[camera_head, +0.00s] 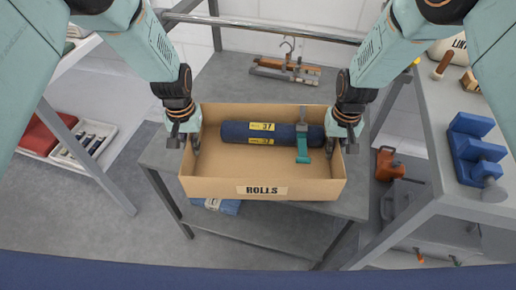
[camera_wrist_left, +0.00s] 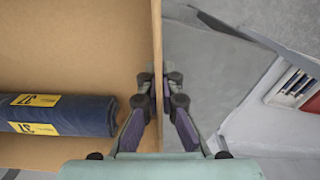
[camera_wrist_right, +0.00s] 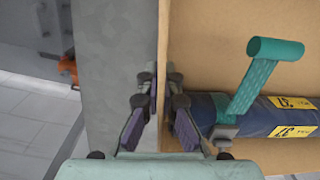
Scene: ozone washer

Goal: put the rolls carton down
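The rolls carton (camera_head: 220,188) is an open brown cardboard box with a "ROLLS" label, over the grey table (camera_head: 160,152) in the head view. A dark blue roll with yellow "37" tags (camera_head: 235,131) lies inside it, with a teal strap or handle (camera_head: 302,148) at its right part. My left gripper (camera_head: 190,148) is closed on the carton's left wall, which runs between its fingers in the left wrist view (camera_wrist_left: 157,80). My right gripper (camera_head: 343,146) is closed on the right wall, likewise in the right wrist view (camera_wrist_right: 162,80). Whether the carton's base touches the table is hidden.
A wooden hanger-like item (camera_head: 287,70) lies at the table's back. A blue item (camera_head: 222,205) shows below the carton's front. A bench with a blue block rack (camera_head: 474,150) stands at right. A shelf with a white tray (camera_head: 88,142) is at left.

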